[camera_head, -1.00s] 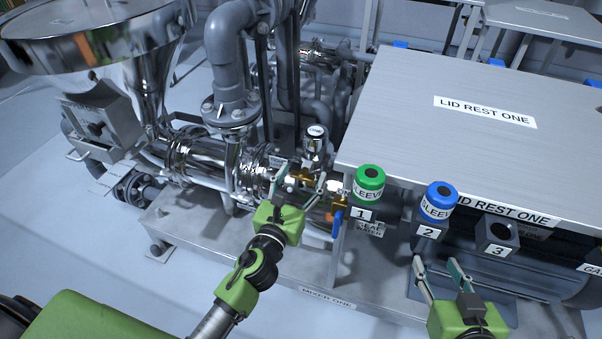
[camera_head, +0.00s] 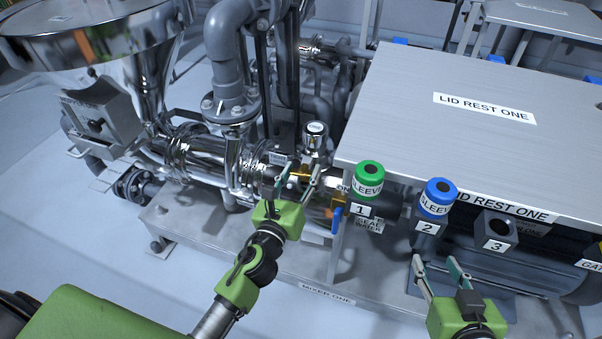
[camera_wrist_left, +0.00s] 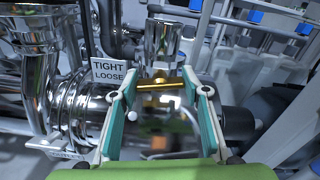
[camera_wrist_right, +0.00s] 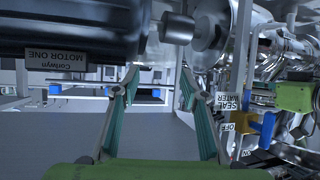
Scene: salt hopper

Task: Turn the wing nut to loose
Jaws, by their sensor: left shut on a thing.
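The wing nut (camera_wrist_left: 160,86) is a gold bar on the shiny clamp of the mixer pipe, below a chrome-topped fitting. A sign (camera_wrist_left: 108,71) reading TIGHT and LOOSE stands just left of it in the left wrist view. My left gripper (camera_head: 299,175) is at the wing nut in the head view. In the left wrist view its fingers lie at the two ends of the gold bar, shut on it. The fingers partly hide the wing nut in the head view. My right gripper (camera_head: 436,262) is open and empty, below the numbered sleeve holders.
The LID REST ONE table (camera_head: 450,75) stands at the right. A green sleeve (camera_head: 369,187) and a blue sleeve (camera_head: 437,203) are at its front edge. A blue valve handle (camera_head: 337,219) is close to the left gripper's right. The hopper (camera_head: 85,35) is at the left.

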